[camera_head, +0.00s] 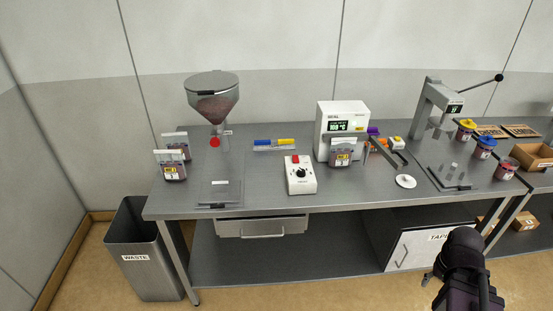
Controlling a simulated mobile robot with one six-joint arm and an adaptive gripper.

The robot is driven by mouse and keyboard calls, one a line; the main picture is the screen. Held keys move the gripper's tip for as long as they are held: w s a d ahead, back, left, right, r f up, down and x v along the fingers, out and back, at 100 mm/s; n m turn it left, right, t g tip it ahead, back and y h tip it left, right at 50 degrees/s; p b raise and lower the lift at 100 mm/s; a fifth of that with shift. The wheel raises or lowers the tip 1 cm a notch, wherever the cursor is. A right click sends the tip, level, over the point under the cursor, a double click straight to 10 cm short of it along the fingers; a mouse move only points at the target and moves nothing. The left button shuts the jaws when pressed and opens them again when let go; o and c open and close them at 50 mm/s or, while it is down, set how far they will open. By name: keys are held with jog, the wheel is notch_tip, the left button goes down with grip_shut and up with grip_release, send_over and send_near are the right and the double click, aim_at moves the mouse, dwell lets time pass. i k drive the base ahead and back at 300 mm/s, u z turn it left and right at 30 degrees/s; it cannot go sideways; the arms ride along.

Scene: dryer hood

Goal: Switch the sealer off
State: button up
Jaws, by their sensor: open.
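The sealer (342,114) is a white box at the middle of the grey bench. Its green display is lit and seems to read 100 °C. A filled pouch with a label (341,152) stands at its front. A low arm with a round white pedal-like pad (405,181) extends to its right. A white control box (300,181) with a red switch (295,159) and a black knob stands left of the sealer. I cannot tell what it controls. My gripper (430,279) is at the lower right, in front of the bench and well apart from the sealer, open and empty.
A hopper (213,103) and labelled pouches (173,171) stand at the left. A lever press (436,107) and coloured-lid jars (484,148) are at the right. A waste bin (146,262) stands on the floor. The bench front between control box and pad is clear.

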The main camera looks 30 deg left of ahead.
aim_at(296, 160)
jog(key=u, duration=1.1)
jog(key=i, duration=1)
